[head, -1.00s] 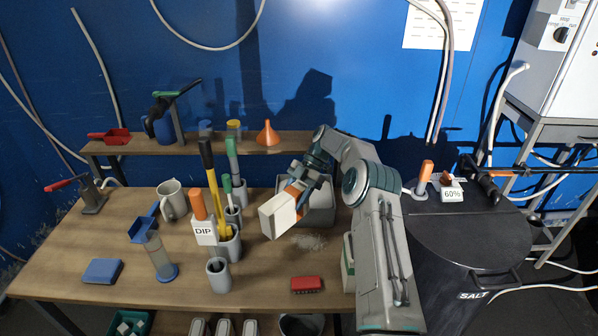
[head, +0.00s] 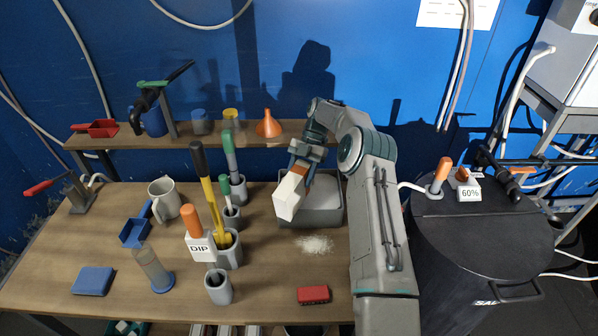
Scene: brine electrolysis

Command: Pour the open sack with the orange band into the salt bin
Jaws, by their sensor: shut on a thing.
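My gripper (head: 304,164) is shut on the white sack with the orange band (head: 289,196). The sack is tilted, its white end pointing down and toward the viewer, over the left part of a grey open tub (head: 343,212) on the table. Its mouth and contents cannot be made out. My arm and the sack hide part of the tub. A large black drum (head: 480,245) stands right of the table with its top closed; its side carried a SALT label in the earlier view.
White grains (head: 316,244) lie on the table in front of the tub. A red block (head: 313,294) lies nearer the front edge.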

